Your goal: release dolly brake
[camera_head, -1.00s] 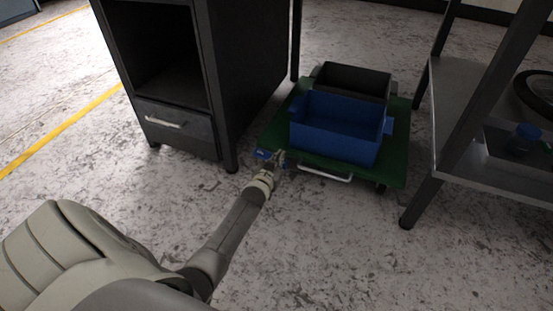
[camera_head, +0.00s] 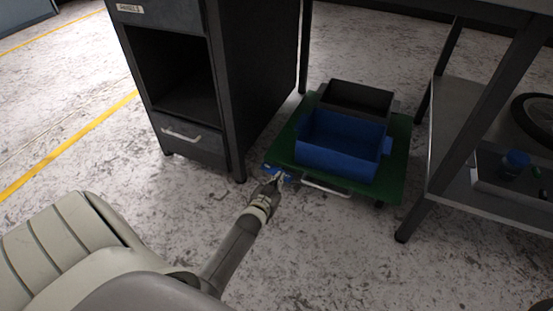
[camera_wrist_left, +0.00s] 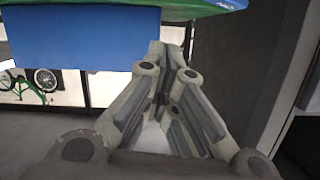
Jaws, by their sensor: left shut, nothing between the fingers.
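The dolly is a low green platform (camera_head: 395,165) on the floor, with a white handle bar (camera_head: 327,187) at its near edge. A small blue part, apparently the brake pedal (camera_head: 286,178), shows at its near left corner, partly hidden by my gripper. My left gripper (camera_head: 277,182) is shut and empty, right at that blue part; I cannot tell whether it touches. In the left wrist view, the closed fingers (camera_wrist_left: 170,58) are beside a large blue face (camera_wrist_left: 80,38) under a green edge (camera_wrist_left: 185,4). My right gripper is not in view.
A blue bin (camera_head: 338,155) and a black bin (camera_head: 358,97) stand on the dolly. A dark drawer cabinet (camera_head: 190,143) stands close on the left. A metal-legged bench with a lower shelf (camera_head: 450,190) stands on the right. The floor in front is clear.

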